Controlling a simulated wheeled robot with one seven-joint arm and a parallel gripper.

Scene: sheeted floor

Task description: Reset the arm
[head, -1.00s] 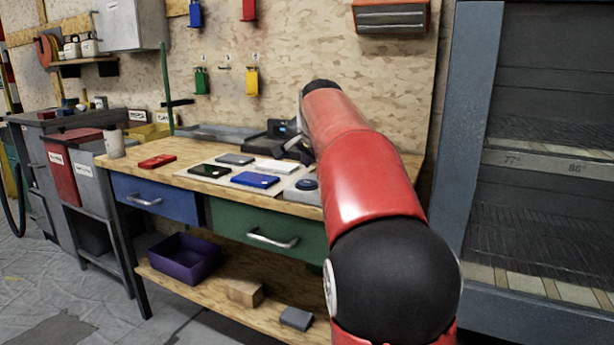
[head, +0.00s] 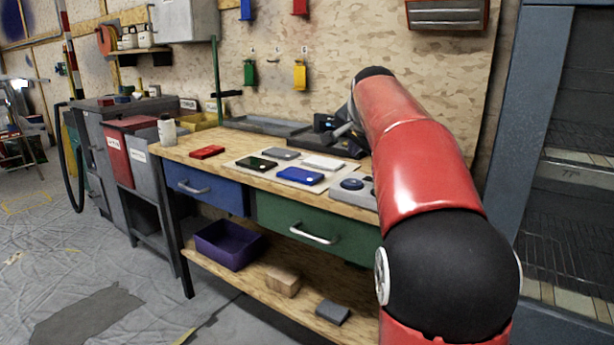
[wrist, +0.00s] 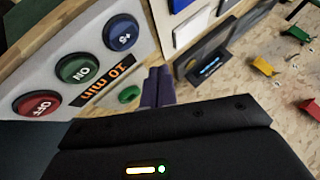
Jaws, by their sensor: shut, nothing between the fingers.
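My red arm with its black joint reaches over the workbench (head: 225,152) on the right of the head view, and my gripper is mostly hidden behind it there. In the wrist view my gripper (wrist: 158,86) shows as two dark fingers pressed together, with nothing between them. Beyond and beside the fingers is a pale button panel with a red OFF button (wrist: 37,106), a green ON button (wrist: 78,70), a blue +5 button (wrist: 120,33) and a "10 min" display (wrist: 105,86). I cannot tell whether the fingertips touch it.
The bench top holds a blue case (head: 300,176), a red case (head: 207,152), a white cup (head: 167,130) and several flat items. A purple bin (head: 228,245) sits on the lower shelf. A tall cabinet (head: 545,130) stands at right. Floor at left is open.

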